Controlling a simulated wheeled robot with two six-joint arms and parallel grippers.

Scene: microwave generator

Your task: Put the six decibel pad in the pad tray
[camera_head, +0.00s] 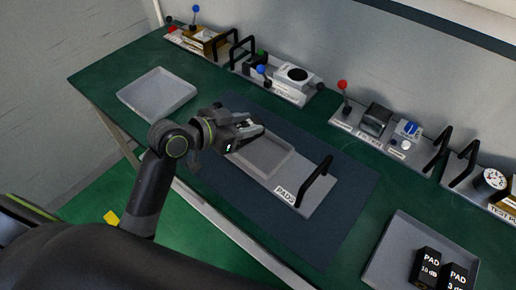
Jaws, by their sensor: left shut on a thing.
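The pad tray (279,152) is a shallow grey recess in a plate marked PADS, with a black handle at its right end. It lies on a dark mat mid-bench, and the part of it that shows looks empty. My left gripper (250,137) is over the left end of this plate, shut on a dark thing that is mostly hidden by the jaws. I take it for the six decibel pad, but its label does not show. Two black pads marked 10 dB (425,267) and 3 dB (456,277) stand in a grey tray at lower right. My right gripper is out of view.
An empty grey tray (157,94) lies at the left of the green bench (108,72). Instrument panels with black handles and coloured-knob levers, one blue (261,70) and one red (342,85), line the back by the wall. The bench between mat and right tray is clear.

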